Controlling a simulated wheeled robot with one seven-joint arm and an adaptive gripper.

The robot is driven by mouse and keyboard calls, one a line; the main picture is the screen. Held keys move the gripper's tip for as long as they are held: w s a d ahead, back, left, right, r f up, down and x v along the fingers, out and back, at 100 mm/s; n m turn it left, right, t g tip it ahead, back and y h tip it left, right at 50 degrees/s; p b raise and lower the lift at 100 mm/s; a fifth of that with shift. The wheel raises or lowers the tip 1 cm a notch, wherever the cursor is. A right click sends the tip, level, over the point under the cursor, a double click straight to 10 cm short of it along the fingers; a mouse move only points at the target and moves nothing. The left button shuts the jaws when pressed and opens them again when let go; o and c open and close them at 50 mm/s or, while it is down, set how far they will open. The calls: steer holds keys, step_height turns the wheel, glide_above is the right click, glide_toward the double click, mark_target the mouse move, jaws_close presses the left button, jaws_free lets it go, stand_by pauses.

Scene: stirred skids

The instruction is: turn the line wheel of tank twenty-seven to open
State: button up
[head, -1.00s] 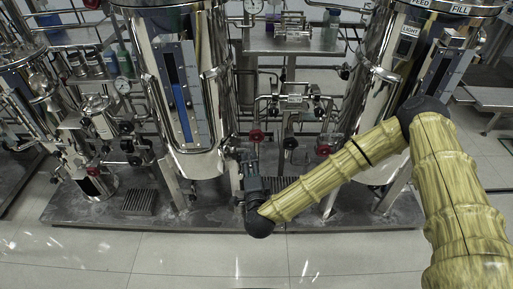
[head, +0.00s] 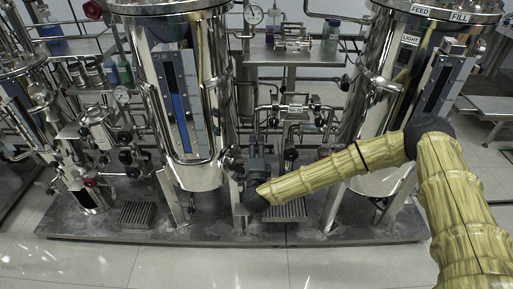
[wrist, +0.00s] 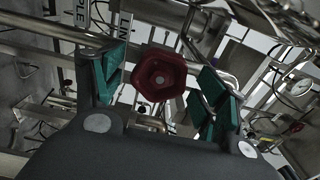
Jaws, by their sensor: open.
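A red hand wheel (wrist: 160,82) shows in the wrist view, between my gripper's two green-padded fingers. My gripper (wrist: 161,88) is open, with one finger on each side of the wheel; contact with it does not show. In the head view my gripper (head: 255,147) is at the pipework between two steel tanks, and it hides the wheel there. The middle tank (head: 205,100) has a blue level gauge, and the right tank (head: 372,110) has a dark one. I cannot read a tank number.
Pipes and a valve block (head: 293,112) stand close behind my gripper. A grey skid base (head: 100,222) with grates lies below, with open tiled floor (head: 200,268) in front.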

steer(key=shift+w, duration=0.7)
steer(key=c, duration=1)
